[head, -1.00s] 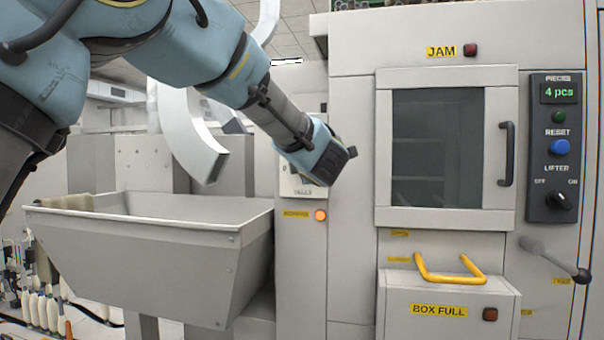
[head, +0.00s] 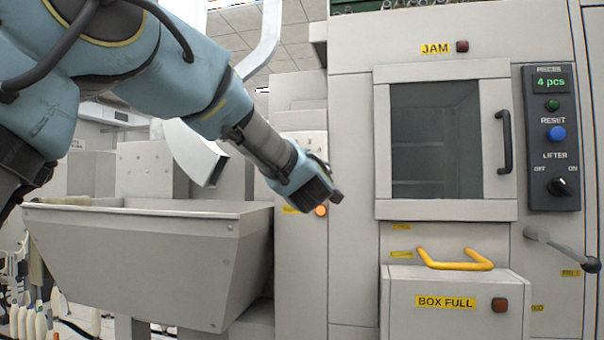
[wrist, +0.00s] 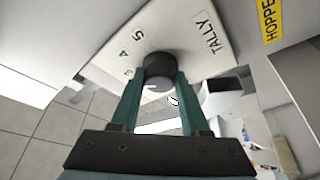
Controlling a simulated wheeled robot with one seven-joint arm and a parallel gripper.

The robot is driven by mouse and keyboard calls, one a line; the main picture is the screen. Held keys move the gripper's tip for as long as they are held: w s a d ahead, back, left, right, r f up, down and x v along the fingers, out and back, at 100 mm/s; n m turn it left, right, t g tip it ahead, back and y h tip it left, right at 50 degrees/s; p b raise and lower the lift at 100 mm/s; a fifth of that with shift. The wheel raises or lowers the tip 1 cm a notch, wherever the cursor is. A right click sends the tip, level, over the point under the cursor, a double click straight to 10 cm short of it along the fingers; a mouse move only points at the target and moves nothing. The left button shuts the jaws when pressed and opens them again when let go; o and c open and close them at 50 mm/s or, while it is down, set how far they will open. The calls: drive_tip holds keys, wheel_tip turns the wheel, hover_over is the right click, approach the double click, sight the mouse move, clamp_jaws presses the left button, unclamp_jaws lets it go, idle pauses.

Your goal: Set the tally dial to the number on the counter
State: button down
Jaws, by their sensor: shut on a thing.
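The tally dial's dark round knob (wrist: 158,66) sits on a pale plate (wrist: 190,35) marked TALLY in the wrist view. The numbers 5, 4 and a fainter one show on the plate to the left of the knob. My gripper (wrist: 158,80) is shut on the knob, with one green finger on each side. Which number the knob points to cannot be told. In the head view my gripper (head: 325,190) hides the knob and most of the plate. The piece counter (head: 551,83) at the upper right reads "4 pcs" in green.
A grey hopper bin (head: 130,260) stands left of the dial's panel. A lit orange lamp (head: 321,210) is just below my gripper. A windowed door (head: 435,140), a yellow handle (head: 455,262) and a lever (head: 560,248) are to the right.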

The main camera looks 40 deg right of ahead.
drive_tip(key=shift+w+a+f+m+g+h+b, duration=0.1)
drive_tip(key=shift+m+g+h+b, duration=0.1)
drive_tip(key=shift+m+h+b, duration=0.65)
drive_tip(key=shift+d+f+m+g+h+b, duration=0.15)
drive_tip(key=shift+m+b, duration=0.35)
drive_tip(key=shift+m, duration=0.85)
drive_tip(key=shift+w+a+r+m+g+h+b, duration=0.2)
drive_tip(key=shift+m+h+b, duration=0.4)
drive_tip(key=shift+m, duration=0.5)
drive_tip(key=shift+s+f+m+g, duration=0.15)
drive_tip(key=shift+m+g, duration=0.1)
drive_tip(key=shift+m, duration=0.15)
drive_tip(key=shift+c, duration=2)
unclamp_jaws()
drive_tip(key=b+v, duration=0.2)
drive_tip(key=v, duration=0.8)
drive_tip(key=shift+s+a, duration=0.2)
drive_tip(key=shift+s, duration=0.05)
